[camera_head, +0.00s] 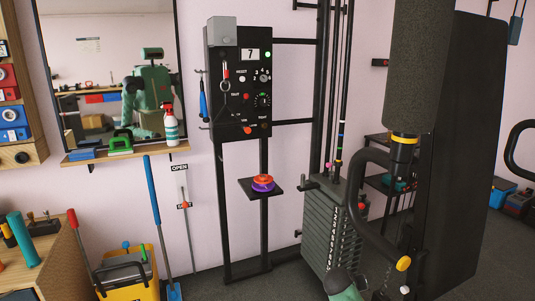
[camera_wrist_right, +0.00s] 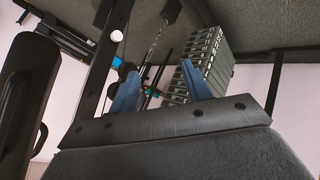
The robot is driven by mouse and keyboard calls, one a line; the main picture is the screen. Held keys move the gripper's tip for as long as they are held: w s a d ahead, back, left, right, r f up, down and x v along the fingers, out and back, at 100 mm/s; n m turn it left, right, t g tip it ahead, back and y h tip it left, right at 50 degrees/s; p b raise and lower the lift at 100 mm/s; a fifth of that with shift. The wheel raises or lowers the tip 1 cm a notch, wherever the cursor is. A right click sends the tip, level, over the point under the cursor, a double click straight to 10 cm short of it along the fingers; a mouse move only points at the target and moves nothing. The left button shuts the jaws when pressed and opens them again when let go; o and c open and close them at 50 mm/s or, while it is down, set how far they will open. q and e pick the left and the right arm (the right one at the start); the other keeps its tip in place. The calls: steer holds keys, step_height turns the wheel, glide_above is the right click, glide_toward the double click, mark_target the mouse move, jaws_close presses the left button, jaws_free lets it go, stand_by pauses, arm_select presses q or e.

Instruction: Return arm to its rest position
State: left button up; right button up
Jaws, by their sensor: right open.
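My right gripper (camera_wrist_right: 158,72) shows in the right wrist view as two blue fingers spread apart, with nothing between them. Beyond them in that view are the weight stack (camera_wrist_right: 208,62) and dark frame bars. In the head view only a green piece of my arm (camera_head: 342,286) shows at the bottom edge, in front of the weight stack (camera_head: 328,237); the gripper itself is hidden or out of frame there. My left gripper is not in view. Red and purple discs (camera_head: 262,183) lie on a small black shelf (camera_head: 246,188) on the machine's frame.
A large black padded column with a curved handle (camera_head: 378,213) stands close on the right. A control panel (camera_head: 240,85) hangs on the machine. A mirror (camera_head: 105,65), yellow bucket (camera_head: 130,287) and wooden bench (camera_head: 50,270) are at the left. Some grey floor is clear below the discs' shelf.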

steer(key=s+a+r+n+y+p, duration=0.1)
steer(key=s+a+r+y+p, duration=0.15)
steer(key=s+a, duration=0.4)
steer(key=s+a+r+n+y+p, duration=0.1)
steer(key=s+a+r+y, duration=0.2)
steer(key=s, duration=0.7)
steer(key=s+a+r+n+y+p, duration=0.1)
steer(key=s+a+r+y, duration=0.1)
steer(key=s+a, duration=0.45)
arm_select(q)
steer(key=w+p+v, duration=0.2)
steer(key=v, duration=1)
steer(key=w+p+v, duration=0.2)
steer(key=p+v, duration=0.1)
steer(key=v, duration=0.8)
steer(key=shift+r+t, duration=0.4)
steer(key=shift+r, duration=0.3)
arm_select(e)
steer(key=s+f+g, duration=0.2)
steer(key=s, duration=1)
steer(key=s+f+g+y, duration=0.1)
steer(key=s+f+g, duration=0.1)
steer(key=s, duration=1)
steer(key=shift+a, duration=0.25)
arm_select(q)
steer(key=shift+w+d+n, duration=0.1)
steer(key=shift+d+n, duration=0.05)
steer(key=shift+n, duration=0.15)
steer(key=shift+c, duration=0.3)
